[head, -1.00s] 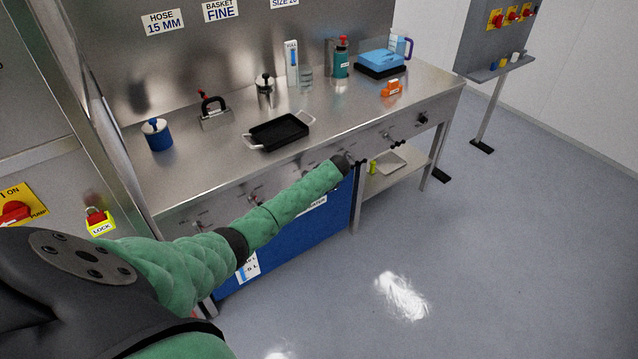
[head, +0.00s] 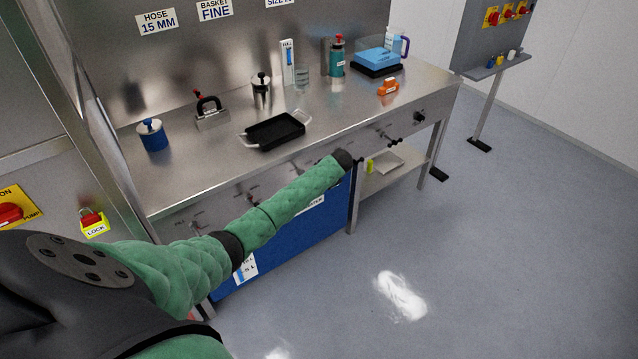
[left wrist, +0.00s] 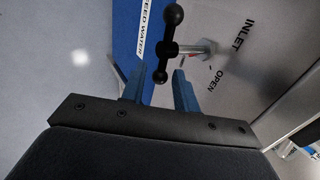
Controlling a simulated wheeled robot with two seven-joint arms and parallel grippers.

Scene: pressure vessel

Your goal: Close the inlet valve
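The inlet valve shows in the left wrist view as a black bar handle (left wrist: 167,48) with ball ends, on a metal stem (left wrist: 195,48) from the steel panel. The words INLET and OPEN are printed beside it. My left gripper (left wrist: 159,73) is open, its two blue fingers apart, with the handle's nearer ball end between or just ahead of the fingertips. I cannot tell whether they touch it. In the head view my left arm reaches to the bench front; its fingers are hidden by the wrist. My right gripper is not in view.
The steel bench (head: 190,180) holds a black tray (head: 275,131), a blue pot (head: 152,135) and several other items. Other small valve handles (head: 393,141) stick out along its front. A blue panel (head: 290,240) is below. The floor in front is clear.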

